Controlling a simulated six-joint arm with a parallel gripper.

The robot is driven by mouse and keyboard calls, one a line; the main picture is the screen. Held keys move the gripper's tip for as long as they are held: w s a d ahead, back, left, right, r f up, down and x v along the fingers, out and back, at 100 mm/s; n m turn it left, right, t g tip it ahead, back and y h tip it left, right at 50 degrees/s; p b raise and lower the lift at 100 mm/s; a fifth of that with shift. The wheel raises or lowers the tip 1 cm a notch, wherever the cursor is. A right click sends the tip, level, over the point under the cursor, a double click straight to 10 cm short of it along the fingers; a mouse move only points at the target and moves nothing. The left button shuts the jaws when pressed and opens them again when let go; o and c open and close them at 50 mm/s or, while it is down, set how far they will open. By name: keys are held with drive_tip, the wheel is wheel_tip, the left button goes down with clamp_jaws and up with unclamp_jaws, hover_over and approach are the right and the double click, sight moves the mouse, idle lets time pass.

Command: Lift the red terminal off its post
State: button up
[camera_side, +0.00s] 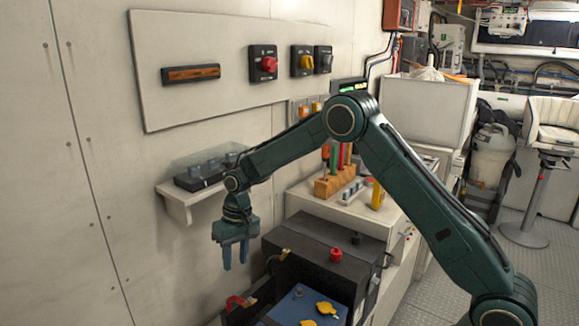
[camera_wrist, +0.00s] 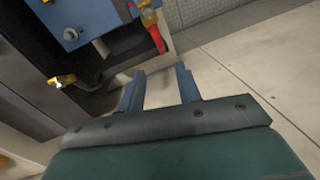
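My gripper (camera_side: 235,256) points down in front of the wall, in the air to the left of the black box. Its two blue fingers are apart with nothing between them, as the wrist view (camera_wrist: 160,90) also shows. A red terminal with a brass-coloured clamp (camera_side: 238,302) is low at the left of the blue battery top (camera_side: 296,303), below my gripper. In the wrist view the red terminal (camera_wrist: 155,37) is above the fingers, beside the blue battery (camera_wrist: 88,18). I cannot make out how the clamp sits on its post.
Yellow pieces (camera_side: 327,308) lie on the battery. Another brass-coloured clamp (camera_wrist: 62,80) shows at left in the wrist view. A small wall shelf (camera_side: 185,203) and a wooden tool block (camera_side: 334,182) stand behind.

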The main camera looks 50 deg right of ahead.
sight(234, 297)
drive_tip(key=f, duration=0.4)
drive_tip(key=a+f, duration=0.1)
drive_tip(key=f, duration=0.8)
drive_tip(key=shift+w+a, duration=0.1)
drive_tip(key=shift+a, duration=0.25)
clamp_jaws()
